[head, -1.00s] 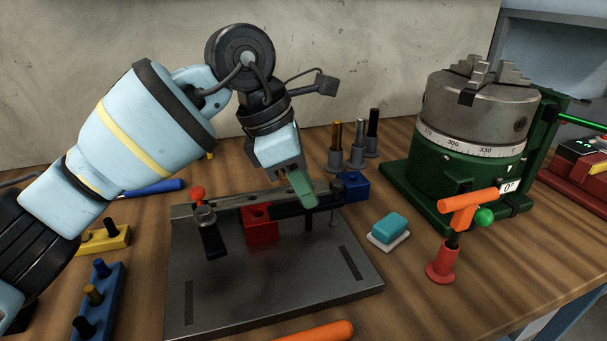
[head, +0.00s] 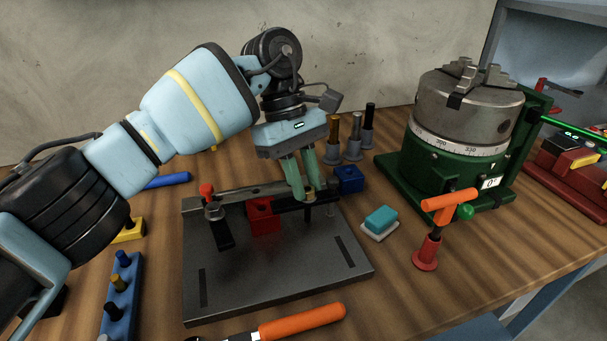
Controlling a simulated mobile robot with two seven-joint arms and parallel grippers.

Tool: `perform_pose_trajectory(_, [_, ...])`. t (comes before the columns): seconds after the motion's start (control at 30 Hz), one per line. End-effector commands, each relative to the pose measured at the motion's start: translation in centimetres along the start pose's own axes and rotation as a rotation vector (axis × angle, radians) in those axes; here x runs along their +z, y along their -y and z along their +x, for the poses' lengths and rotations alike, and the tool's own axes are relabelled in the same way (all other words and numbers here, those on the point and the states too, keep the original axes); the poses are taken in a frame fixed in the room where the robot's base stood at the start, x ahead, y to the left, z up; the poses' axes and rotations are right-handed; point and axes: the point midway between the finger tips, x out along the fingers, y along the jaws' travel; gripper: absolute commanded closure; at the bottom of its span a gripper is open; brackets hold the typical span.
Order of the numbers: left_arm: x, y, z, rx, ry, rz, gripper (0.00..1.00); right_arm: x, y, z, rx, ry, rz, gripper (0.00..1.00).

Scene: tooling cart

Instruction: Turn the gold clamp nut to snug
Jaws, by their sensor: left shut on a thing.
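The gold clamp nut (head: 309,191) sits on the right end of the dark clamp bar (head: 286,206), mostly hidden between the fingers. My left gripper (head: 310,188) comes down from above with its two green fingers on either side of the nut, shut on it. The bar lies by a red block (head: 263,216) on the grey steel plate (head: 275,268). A second dark clamp strap (head: 223,235) with a red knob (head: 207,190) stands at the left of the plate. My right gripper is not in view.
A blue block (head: 349,179) stands close right of the gripper, with several upright pins (head: 354,138) behind it. A teal block (head: 381,219), an orange T-handle tool (head: 448,205) and a green rotary chuck (head: 455,170) stand to the right. An orange-handled tool (head: 302,321) lies in front.

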Motion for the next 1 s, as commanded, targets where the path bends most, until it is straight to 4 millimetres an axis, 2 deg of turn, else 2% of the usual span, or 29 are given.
perform_pose_trajectory(0.5, [0.12,-0.4,-0.2,-0.147,-0.004,0.365,1.0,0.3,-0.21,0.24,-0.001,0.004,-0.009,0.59])
perform_pose_trajectory(1.0, [0.13,-0.46,-0.21,-0.189,-0.006,0.468,1.0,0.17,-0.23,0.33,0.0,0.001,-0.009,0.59])
